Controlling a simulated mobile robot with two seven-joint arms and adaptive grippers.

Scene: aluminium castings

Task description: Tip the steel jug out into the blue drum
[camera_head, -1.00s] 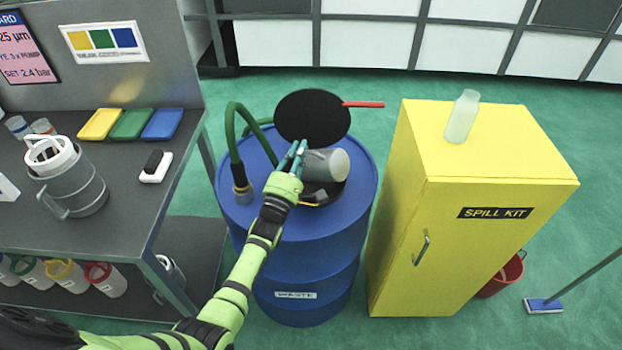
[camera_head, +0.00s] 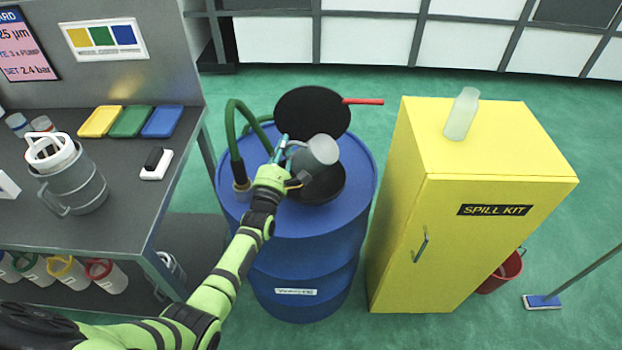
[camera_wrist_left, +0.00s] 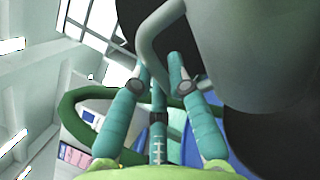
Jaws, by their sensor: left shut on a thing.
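The steel jug (camera_head: 318,153) is held over the blue drum (camera_head: 318,255), above the black round opening (camera_head: 325,188) in its top. The jug is steeply tilted, with a plain round end facing up and right; its mouth is hidden. My left gripper (camera_head: 281,151) is at the jug's left side, shut on its handle. In the left wrist view, the fingers (camera_wrist_left: 162,75) close at the handle (camera_wrist_left: 150,45), with the jug's grey body (camera_wrist_left: 250,50) large at upper right. Any flow from the jug cannot be seen. My right gripper is not in view.
A black lid (camera_head: 312,112) with a red handle (camera_head: 362,101) stands open behind the opening. A green hose (camera_head: 233,140) rises from the drum's left side. A yellow cabinet (camera_head: 400,255) stands close right, and a grey bench (camera_head: 125,215) with another jug (camera_head: 80,185) is left.

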